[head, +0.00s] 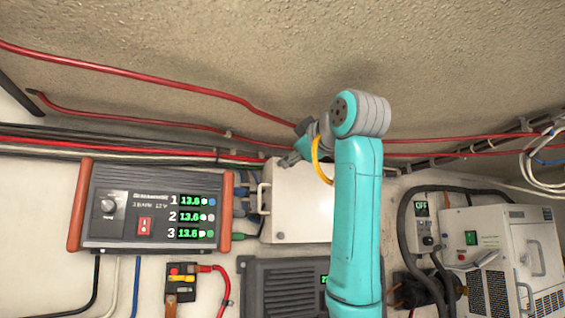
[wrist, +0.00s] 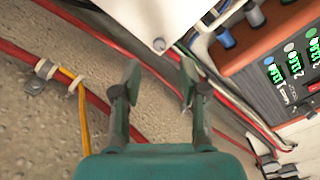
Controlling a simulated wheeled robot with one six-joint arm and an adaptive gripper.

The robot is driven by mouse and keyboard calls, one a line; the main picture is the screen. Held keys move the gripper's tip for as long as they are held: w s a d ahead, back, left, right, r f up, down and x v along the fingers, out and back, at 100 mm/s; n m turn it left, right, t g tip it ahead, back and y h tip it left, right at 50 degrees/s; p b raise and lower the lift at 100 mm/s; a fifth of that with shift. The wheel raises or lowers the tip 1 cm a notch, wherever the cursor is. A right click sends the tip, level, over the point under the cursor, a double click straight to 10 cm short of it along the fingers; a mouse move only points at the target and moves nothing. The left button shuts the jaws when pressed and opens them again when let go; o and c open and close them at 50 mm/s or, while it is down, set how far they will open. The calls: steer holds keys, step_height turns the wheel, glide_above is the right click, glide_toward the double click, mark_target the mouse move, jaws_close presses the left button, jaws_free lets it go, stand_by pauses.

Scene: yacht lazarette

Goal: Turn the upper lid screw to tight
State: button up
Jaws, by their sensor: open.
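The white box (head: 300,205) with its lid hangs on the wall, a pale handle on its left side. In the wrist view, a corner of the white lid (wrist: 155,12) shows at the top, with a small round grey screw (wrist: 159,44) near that corner. The screw's slot direction is too small to tell. My gripper (wrist: 160,80) is open and empty; its two fingertips are apart and appear just short of the screw in the picture. A lower screw (head: 280,236) shows near the lid's bottom edge.
Red cables (head: 150,80) run along the ceiling and behind my gripper. A charger panel (head: 150,205) with orange ends is left of the box. A grey vented unit (head: 285,285) sits below. A white inverter (head: 500,250) and black hoses are at right.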

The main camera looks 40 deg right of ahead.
steer(key=x, duration=0.6)
jaws_close()
